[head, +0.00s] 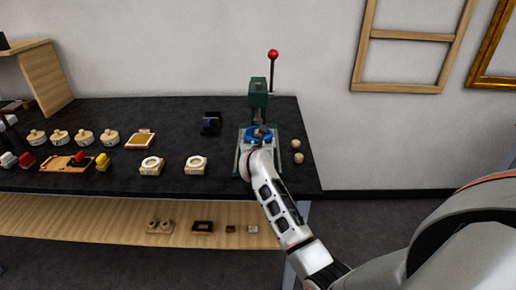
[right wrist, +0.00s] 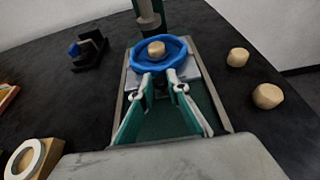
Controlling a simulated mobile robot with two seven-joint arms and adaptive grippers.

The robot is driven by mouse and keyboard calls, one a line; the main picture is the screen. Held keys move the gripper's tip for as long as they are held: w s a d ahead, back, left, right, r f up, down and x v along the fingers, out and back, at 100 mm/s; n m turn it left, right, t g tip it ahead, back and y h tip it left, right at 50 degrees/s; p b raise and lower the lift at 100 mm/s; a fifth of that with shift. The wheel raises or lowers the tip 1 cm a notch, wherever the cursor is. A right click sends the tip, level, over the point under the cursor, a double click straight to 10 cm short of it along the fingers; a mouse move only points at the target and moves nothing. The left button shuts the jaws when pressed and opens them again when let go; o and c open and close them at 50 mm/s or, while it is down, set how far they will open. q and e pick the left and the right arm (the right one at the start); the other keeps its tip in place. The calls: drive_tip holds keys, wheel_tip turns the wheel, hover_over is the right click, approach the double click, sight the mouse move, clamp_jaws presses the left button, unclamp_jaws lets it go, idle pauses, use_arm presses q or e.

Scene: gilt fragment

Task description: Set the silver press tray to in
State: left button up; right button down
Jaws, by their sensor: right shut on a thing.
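The press (head: 258,98) stands at the right end of the black table, with a green column and a red-knobbed lever (head: 273,55). In the right wrist view its silver press tray (right wrist: 190,73) lies between two pale rails over a green base. A blue ring (right wrist: 142,62) with a wooden round piece (right wrist: 156,48) in its middle sits on the tray, just in front of the column. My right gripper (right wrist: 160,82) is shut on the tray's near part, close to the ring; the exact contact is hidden. My left gripper is out of view.
Two wooden knobs (right wrist: 267,95) lie right of the press. A black holder (head: 211,123) stands to its left. Wooden blocks with white rings (head: 196,165), stamps and pots fill the table farther left. A wooden shelf (head: 100,215) runs below.

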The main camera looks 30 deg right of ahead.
drive_tip(key=c, duration=2)
unclamp_jaws()
drive_tip(key=shift+w+r, duration=0.15)
drive_tip(key=shift+w, duration=0.1)
drive_tip(key=shift+s, duration=0.2)
drive_tip(key=v, duration=1.1)
drive_tip(key=shift+s+a+r, duration=0.1)
drive_tip(key=shift+s+a, duration=0.1)
drive_tip(key=shift+s, duration=0.15)
